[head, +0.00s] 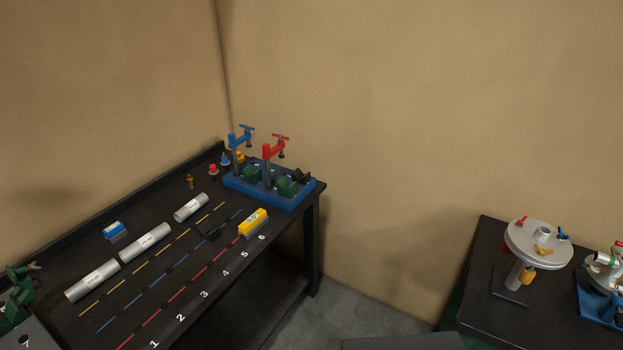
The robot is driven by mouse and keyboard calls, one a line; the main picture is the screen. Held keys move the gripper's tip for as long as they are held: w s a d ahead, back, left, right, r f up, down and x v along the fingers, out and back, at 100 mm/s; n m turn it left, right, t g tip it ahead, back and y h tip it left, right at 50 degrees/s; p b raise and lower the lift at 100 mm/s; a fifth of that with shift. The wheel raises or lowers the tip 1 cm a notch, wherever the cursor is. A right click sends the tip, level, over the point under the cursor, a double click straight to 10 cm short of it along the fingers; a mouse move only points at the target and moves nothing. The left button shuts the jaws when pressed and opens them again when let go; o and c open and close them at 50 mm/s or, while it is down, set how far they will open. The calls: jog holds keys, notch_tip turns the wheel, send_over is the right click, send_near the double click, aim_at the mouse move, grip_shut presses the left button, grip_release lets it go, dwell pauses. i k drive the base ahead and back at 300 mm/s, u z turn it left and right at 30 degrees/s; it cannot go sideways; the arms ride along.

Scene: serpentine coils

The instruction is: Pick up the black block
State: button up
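A black block (208,231) lies on the dark workbench (122,263), among the coloured dashed lines and just left of a yellow block (253,222). It is hard to make out against the black bench top. Another dark piece (302,177) sits at the right end of a blue clamp base (268,192); its exact shape is unclear. My gripper does not show in the head view.
Silver cylinders (145,242) and a blue-and-white block (115,231) lie on the bench's left side. Red (273,149) and blue (240,138) clamps stand tall at the far end. A second table (483,290) with a round silver stand (539,245) is at right.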

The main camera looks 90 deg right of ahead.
aim_at(298, 177)
jog(key=z, duration=4.05)
jog(key=k, duration=1.2)
jog(key=u, duration=0.75)
jog(key=i, duration=1.05)
jog(key=z, duration=0.05)
